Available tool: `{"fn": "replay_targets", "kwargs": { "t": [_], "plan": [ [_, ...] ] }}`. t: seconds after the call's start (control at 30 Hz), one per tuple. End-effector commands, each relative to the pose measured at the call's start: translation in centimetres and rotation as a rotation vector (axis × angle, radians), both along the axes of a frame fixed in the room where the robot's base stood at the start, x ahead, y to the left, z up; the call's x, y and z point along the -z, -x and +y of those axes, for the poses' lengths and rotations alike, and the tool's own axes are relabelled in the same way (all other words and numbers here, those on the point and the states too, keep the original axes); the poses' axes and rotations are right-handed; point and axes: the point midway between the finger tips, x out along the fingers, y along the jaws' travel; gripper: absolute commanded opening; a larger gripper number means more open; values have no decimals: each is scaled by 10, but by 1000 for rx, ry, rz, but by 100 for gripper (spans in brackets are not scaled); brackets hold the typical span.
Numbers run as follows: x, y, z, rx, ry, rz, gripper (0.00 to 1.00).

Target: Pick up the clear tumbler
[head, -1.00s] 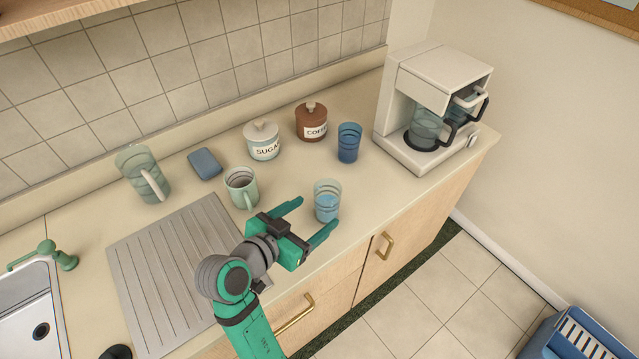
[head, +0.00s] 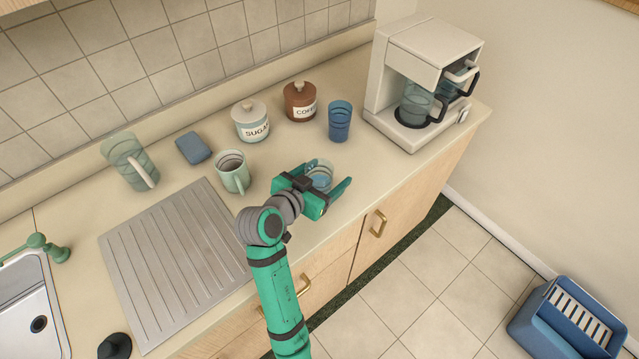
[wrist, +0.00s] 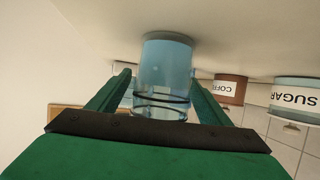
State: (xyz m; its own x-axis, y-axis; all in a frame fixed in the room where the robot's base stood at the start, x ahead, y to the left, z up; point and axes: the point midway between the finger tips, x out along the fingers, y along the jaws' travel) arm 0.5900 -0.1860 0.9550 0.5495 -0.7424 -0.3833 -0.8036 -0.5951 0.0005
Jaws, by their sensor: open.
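The clear tumbler (head: 321,171), a see-through glass with a bluish lower part and dark rings, stands on the counter near its front edge. In the head view my gripper (head: 330,175) reaches around it and hides part of it. In the wrist view, which is upside down, the tumbler (wrist: 165,75) stands between the two spread fingers of my gripper (wrist: 160,82). Gaps show on both sides of it, so the fingers are open and not closed on it.
A green mug (head: 232,172) stands left of my gripper. A blue cup (head: 340,121), sugar jar (head: 250,124) and coffee jar (head: 299,104) stand behind. A coffee maker (head: 420,75) is at right.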

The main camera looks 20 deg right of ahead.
Motion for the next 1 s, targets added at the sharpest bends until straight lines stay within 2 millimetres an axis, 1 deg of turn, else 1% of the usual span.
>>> {"fn": "replay_targets", "kwargs": {
  "t": [0.1, 0.3, 0.37, 0.4, 0.47, 0.5, 0.53, 0.83, 1.0],
  "plan": [
    [2, -3, -4, 0, 0, -1, 72],
    [2, -3, -4, -1, 1, -1, 72],
    [2, -3, -4, -1, 1, -1, 58],
    [2, -3, -4, -1, 1, -1, 48],
    [2, -3, -4, -1, 1, -1, 34],
    [2, -3, -4, -1, 1, -1, 24],
    [2, -3, -4, -1, 1, -1, 19],
    [0, -3, -4, -1, 1, -2, 19],
    [-8, -3, -4, 0, 0, -4, 19]
  ]
}}
